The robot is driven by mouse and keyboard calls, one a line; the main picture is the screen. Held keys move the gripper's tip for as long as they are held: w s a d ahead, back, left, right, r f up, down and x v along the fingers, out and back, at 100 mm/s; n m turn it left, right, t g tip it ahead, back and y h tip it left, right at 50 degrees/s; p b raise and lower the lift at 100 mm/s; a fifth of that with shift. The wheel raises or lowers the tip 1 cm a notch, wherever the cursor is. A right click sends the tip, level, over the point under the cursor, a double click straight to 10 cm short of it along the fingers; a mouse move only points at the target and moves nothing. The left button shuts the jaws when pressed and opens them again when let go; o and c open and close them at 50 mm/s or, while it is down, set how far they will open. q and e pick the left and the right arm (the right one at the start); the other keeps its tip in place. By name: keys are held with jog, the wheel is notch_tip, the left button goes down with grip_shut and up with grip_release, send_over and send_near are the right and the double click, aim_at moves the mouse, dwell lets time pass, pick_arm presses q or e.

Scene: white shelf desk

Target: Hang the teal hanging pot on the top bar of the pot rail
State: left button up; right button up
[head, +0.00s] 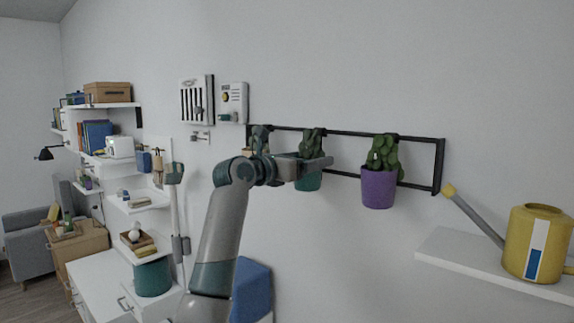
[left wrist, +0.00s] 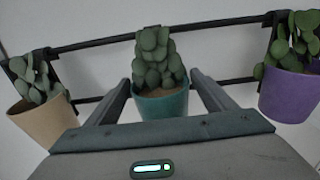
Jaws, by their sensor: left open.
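The teal hanging pot (head: 308,182), with a green leafy plant, is at the black pot rail (head: 350,133), between two other pots. Its top reaches the top bar and it looks upright; leaves partly hide its hook. My left gripper (head: 326,162) is in front of it in the head view and covers part of the plant and pot. In the left wrist view the teal pot (left wrist: 162,105) shows between the two spread fingers of the left gripper (left wrist: 162,82), with gaps on both sides. The left gripper is open. My right gripper is not in view.
A purple pot (head: 378,188) hangs right of the teal one. A beige pot (left wrist: 45,117) hangs to its left, mostly hidden by my arm in the head view. A yellow watering can (head: 537,240) stands on a white shelf (head: 450,249) at right. Wall below the rail is clear.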

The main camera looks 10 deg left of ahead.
pick_arm(q)
jog(key=shift+s+a+b, duration=0.3)
jog(key=shift+s+b, duration=0.1)
jog(key=shift+s, duration=0.1)
jog(key=b+v, duration=0.7)
jog(key=v, duration=0.9)
jog(key=shift+b, duration=0.4)
jog(key=shift+r, duration=0.1)
